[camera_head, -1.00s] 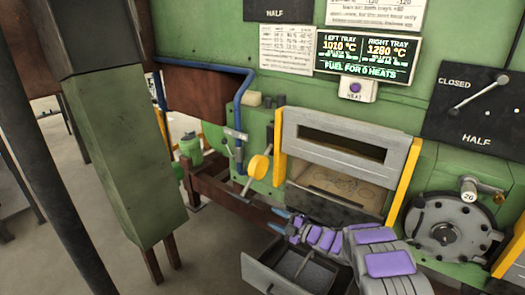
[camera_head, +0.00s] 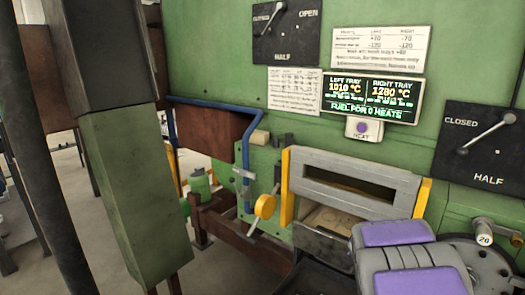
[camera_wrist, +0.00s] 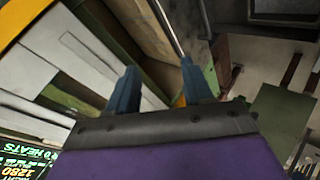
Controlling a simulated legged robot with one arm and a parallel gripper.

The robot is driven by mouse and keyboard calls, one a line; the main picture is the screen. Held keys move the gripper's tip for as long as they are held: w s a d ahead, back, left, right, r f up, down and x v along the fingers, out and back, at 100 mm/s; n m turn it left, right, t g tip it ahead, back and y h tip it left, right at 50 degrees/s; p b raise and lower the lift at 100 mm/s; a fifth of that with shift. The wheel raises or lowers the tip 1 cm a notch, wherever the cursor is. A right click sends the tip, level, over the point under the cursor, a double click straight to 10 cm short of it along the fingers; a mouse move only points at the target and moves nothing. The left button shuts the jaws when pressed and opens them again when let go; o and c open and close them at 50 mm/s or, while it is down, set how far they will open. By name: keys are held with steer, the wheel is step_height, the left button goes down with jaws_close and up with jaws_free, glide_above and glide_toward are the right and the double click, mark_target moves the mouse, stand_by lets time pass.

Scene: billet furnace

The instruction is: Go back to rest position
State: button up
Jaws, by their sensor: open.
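My gripper (camera_wrist: 160,85) shows in the wrist view with its two blue fingers apart and nothing between them. In the head view my purple and grey arm rises from the lower right in front of the furnace, and the fingers cannot be seen there. The furnace (camera_head: 225,60) is a green wall with a grey slotted door block (camera_head: 352,184) between yellow side posts. My arm covers the lower right part of this opening.
A yellow-knobbed lever (camera_head: 264,207) and a blue pipe (camera_head: 245,150) stand left of the door. A display (camera_head: 372,98) above it reads 1010 and 1280 °C. A green post (camera_head: 130,190) stands at the left. Grey floor (camera_head: 50,240) shows further left.

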steer(key=s+a+m+g+y, duration=0.1)
steer(key=s+a, duration=0.4)
steer(key=s, duration=1)
steer(key=s+a+m+g+y, duration=0.1)
steer(key=s+a+m+g, duration=0.3)
steer(key=s, duration=1.2)
steer(key=s+a+m+g+y, duration=0.1)
steer(key=s+a+m+g, duration=0.2)
steer(key=s, duration=1.3)
steer(key=a+g, duration=0.3)
steer(key=a, duration=0.1)
steer(key=shift+f+y, duration=0.15)
steer(key=shift+y, duration=0.15)
steer(key=shift+w+a, duration=0.1)
steer(key=shift+c, duration=0.3)
